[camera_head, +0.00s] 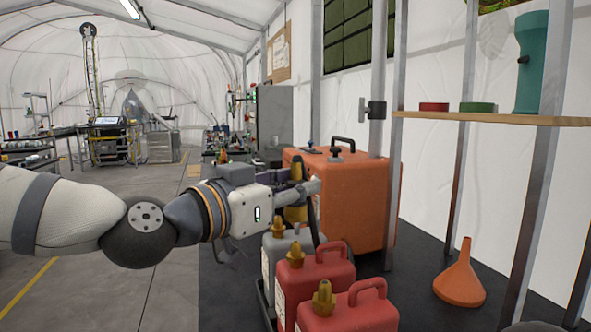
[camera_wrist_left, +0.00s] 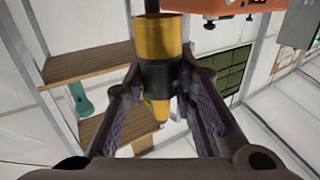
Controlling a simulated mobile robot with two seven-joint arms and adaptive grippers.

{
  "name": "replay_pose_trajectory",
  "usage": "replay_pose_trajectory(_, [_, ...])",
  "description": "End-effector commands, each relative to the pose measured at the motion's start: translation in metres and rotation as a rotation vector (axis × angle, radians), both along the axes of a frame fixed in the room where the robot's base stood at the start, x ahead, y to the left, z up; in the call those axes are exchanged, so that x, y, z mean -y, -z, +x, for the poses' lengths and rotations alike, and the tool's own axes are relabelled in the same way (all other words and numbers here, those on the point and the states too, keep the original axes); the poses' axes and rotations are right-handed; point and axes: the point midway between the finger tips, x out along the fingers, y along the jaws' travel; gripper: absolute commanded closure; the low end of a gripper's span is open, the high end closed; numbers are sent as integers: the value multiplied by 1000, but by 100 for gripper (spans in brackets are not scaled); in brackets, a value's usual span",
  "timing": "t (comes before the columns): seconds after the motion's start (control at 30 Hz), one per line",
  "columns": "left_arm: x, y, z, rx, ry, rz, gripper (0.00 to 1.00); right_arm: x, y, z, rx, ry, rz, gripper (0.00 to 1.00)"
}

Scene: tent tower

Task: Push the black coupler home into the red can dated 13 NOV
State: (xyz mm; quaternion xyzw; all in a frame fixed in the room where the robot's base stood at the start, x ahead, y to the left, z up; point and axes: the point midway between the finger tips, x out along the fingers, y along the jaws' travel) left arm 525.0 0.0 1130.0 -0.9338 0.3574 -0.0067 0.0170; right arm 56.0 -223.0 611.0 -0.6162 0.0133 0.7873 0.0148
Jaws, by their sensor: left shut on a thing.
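My left gripper (camera_head: 302,188) is shut on a coupler (camera_head: 296,214), black with a broad yellow band. The left wrist view shows the fingers closed on the black middle of the coupler (camera_wrist_left: 158,78), with yellow parts on both sides. In the head view the coupler hangs upright above and behind the cans. A front red can (camera_head: 365,312) and a middle red can (camera_head: 322,276) each have a brass fitting on top. A grey can (camera_head: 290,243) stands behind them. Their labels face left; no date is readable. My right gripper is out of view.
A large orange case (camera_head: 355,195) stands close behind the cans on the dark bench (camera_head: 415,275). An orange funnel (camera_head: 460,278) stands to the right, below a wooden shelf (camera_head: 480,118) with metal posts. Bare bench lies between cans and funnel.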

Motion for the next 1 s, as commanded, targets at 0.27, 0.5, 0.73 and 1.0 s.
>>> replay_pose_trajectory(0.27, [0,23,1,0,-1,-1,100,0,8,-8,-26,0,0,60])
replay_pose_trajectory(0.5, [0,24,0,3,-1,-1,100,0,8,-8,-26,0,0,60])
replay_pose_trajectory(0.73, [0,24,0,3,-1,-1,100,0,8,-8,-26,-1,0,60])
replay_pose_trajectory(1.0, [0,23,0,6,-1,2,100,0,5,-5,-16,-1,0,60])
